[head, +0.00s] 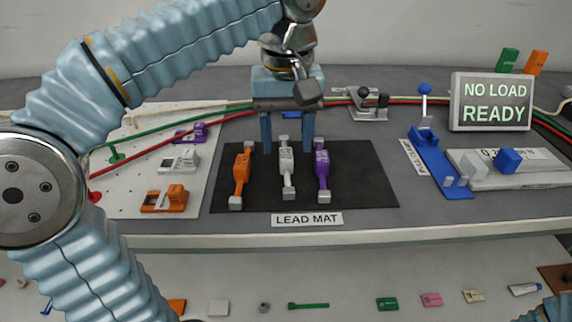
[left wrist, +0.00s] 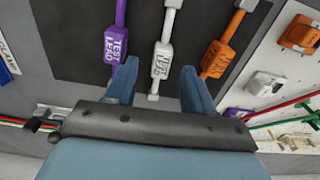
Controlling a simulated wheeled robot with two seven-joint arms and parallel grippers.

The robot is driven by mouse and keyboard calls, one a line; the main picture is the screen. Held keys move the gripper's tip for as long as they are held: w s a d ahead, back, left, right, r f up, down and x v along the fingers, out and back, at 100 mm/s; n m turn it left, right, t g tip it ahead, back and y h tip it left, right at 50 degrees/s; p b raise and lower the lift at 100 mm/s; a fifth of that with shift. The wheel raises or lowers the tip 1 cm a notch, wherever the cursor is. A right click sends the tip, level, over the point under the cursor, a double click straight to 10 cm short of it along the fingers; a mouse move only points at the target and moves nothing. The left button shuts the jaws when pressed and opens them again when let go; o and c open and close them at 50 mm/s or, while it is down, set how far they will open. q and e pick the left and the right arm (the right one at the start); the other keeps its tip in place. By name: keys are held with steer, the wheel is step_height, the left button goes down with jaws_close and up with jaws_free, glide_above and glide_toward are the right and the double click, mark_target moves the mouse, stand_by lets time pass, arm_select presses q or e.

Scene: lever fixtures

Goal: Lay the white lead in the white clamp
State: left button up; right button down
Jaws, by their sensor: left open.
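The white lead (head: 287,170) lies lengthwise on the black lead mat (head: 360,190), between the orange lead (head: 242,175) and the purple lead (head: 322,171). My left gripper (head: 287,146) points down over its far end, open, with one finger on each side. In the left wrist view the white lead (left wrist: 162,58) runs between the open fingers (left wrist: 160,85), and I see no contact. The white clamp (head: 180,160) sits on the white board at the left, between the purple and orange clamps. It also shows in the left wrist view (left wrist: 265,83). My right gripper is out of view.
The orange clamp (head: 165,199) and purple clamp (head: 191,133) flank the white one. Green and red cables cross behind the mat. A blue lever fixture (head: 432,160) and a sign (head: 491,102) reading "NO LOAD READY" stand at the right. The mat's right part is clear.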

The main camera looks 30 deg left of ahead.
mark_target(286, 154)
arm_select(q)
steer(key=shift+f, duration=1.6)
jaws_close()
steer(key=shift+r, duration=0.1)
